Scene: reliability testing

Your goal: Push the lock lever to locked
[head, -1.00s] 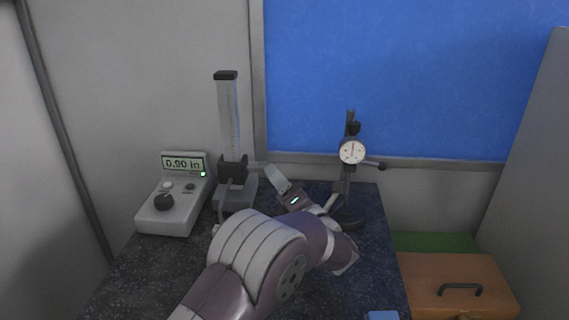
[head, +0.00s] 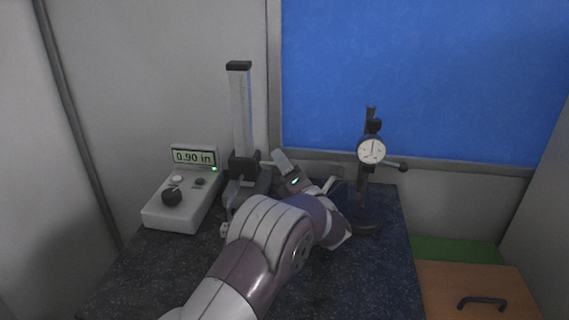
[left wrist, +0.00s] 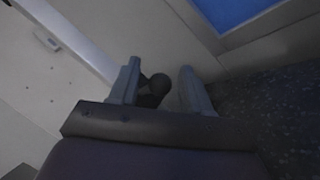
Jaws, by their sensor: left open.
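My left gripper (head: 308,171) is in front of the back wall, between the height gauge (head: 240,115) and the dial indicator stand (head: 371,151). Its fingers point toward the wall and are open. In the left wrist view, the left gripper (left wrist: 158,78) has a dark round knob (left wrist: 160,84) between its spread fingers, perhaps the end of the lock lever. I cannot tell whether either finger touches it. In the head view my gripper and arm hide that knob. The lever's position cannot be read. My right gripper is not in view.
A grey readout box (head: 183,196) showing 0.90 in stands at the left of the dark speckled slab (head: 375,285). An orange-brown case (head: 470,290) with a dark handle is at the lower right.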

